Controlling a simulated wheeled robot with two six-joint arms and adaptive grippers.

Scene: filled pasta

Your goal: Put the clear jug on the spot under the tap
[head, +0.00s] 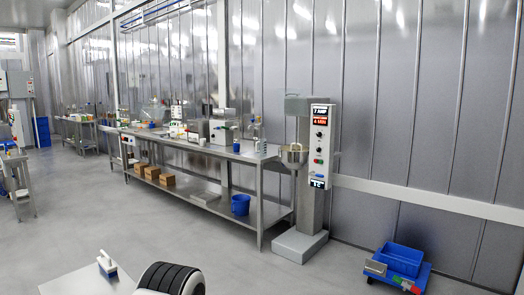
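I cannot clearly pick out the clear jug or the tap from this distance. A small clear container (257,131) stands near the right end of the long steel table (262,153), but I cannot tell if it is the jug. A larger see-through vessel (155,112) stands farther left on the same table. Neither of my grippers is in the head view.
A mixer on a grey column (312,210) stands at the table's right end. A blue bin on a wheeled dolly (400,262) is at the lower right. A blue bucket (240,205) and brown boxes (152,172) sit on the lower shelf.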

